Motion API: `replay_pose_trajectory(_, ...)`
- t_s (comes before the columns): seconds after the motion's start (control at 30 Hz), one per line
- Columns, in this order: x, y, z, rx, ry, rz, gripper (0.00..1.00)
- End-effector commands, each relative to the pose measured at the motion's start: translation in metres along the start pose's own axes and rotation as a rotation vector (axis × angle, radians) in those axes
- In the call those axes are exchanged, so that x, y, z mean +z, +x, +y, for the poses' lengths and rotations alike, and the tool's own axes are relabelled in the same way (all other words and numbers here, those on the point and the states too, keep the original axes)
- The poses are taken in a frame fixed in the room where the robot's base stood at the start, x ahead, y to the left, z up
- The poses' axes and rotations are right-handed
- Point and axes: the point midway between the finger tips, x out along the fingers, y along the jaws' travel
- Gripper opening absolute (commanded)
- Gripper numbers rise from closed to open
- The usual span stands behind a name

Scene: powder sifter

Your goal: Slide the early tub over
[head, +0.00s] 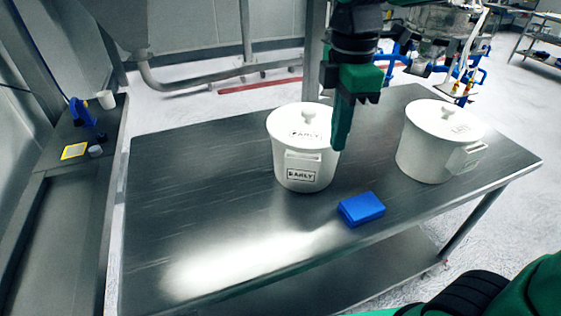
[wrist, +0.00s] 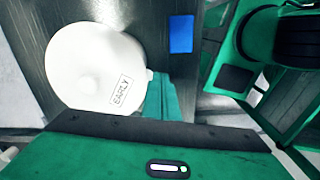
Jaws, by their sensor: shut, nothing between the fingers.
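The early tub (head: 287,163) is a white lidded tub with "EARLY" on its lid and front label, upright on the steel table (head: 190,200). In the wrist view its round lid (wrist: 85,60) fills the left middle. My gripper (head: 340,142) points down with its green fingers shut, at the tub's right side. In the wrist view the gripper (wrist: 168,97) sits close against the lid's right edge; I cannot tell whether it touches.
A second white lidded tub (head: 425,150) stands at the table's right; its label is unreadable. A blue block (head: 361,208) lies in front, between the tubs; it also shows in the wrist view (wrist: 181,34). The table's left half is clear.

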Motion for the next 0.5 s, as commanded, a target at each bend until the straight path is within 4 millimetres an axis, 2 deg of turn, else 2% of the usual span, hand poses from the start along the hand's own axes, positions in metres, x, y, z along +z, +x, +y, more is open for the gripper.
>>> replay_pose_trajectory(0.03,-0.030,-0.006,0.002,0.001,-0.162,0.002,0.00)
replay_pose_trajectory(0.1,-0.063,-0.014,-0.001,-0.001,-0.367,0.005,0.00)
replay_pose_trajectory(0.2,-0.100,-0.022,-0.006,-0.001,-0.591,0.009,0.00)
replay_pose_trajectory(0.33,-0.126,-0.028,-0.012,-0.002,-0.756,0.012,0.00)
replay_pose_trajectory(0.5,-0.133,-0.021,-0.014,-0.004,-0.808,0.013,0.00)
